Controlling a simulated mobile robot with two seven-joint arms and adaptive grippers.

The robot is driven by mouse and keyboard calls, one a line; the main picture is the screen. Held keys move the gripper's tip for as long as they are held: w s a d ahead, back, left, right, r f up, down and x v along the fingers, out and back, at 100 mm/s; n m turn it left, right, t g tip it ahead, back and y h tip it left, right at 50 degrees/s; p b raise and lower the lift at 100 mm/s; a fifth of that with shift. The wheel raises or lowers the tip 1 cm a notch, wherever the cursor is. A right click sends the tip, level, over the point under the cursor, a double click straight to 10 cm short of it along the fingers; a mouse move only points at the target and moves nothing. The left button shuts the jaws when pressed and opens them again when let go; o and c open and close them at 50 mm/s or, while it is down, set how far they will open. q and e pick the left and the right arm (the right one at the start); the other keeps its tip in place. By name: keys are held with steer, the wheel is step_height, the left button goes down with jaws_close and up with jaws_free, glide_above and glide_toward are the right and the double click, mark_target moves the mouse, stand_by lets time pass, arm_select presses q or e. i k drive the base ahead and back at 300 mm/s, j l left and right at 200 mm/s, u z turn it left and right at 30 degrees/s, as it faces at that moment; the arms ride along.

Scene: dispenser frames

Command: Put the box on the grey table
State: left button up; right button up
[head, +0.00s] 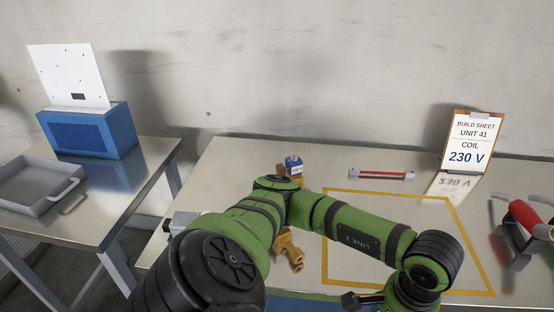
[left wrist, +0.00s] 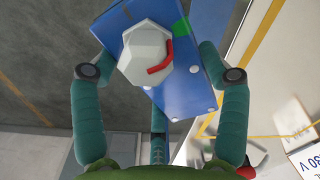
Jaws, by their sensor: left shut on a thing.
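My left gripper (left wrist: 153,62) is shut on a blue box (left wrist: 195,88) in the left wrist view, one finger on each side. The box has a pale hexagonal knob with a red mark, small white dots and a green patch. In the head view my green left arm reaches across the front of the beige table; its fingertips are out of view. A blue strip (head: 310,303) shows at the bottom edge, and I cannot tell if it is this box. A grey metal-topped table (head: 128,189) stands at the left. My right gripper is not in view.
On the grey table are a blue housing (head: 84,134) with a white panel and a grey tray (head: 38,186). The beige table (head: 240,160) holds a small blue coil (head: 294,166), brass part (head: 290,252), red rod (head: 380,174), build sheet (head: 473,140) and red tool (head: 527,218).

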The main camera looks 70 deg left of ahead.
mark_target(116, 179)
steer(key=k+j+z, duration=0.35)
steer(key=k, duration=0.3)
steer(key=k+z, duration=0.35)
steer(key=k, duration=0.25)
steer(key=k+j+u, duration=0.1)
steer(key=k+u, duration=0.3)
steer(key=k+j+u, duration=0.15)
steer(key=u, duration=0.3)
steer(key=k+j+u, duration=0.25)
steer(key=u, duration=0.15)
steer(key=k+j+u, duration=0.15)
steer(key=j+u, duration=0.25)
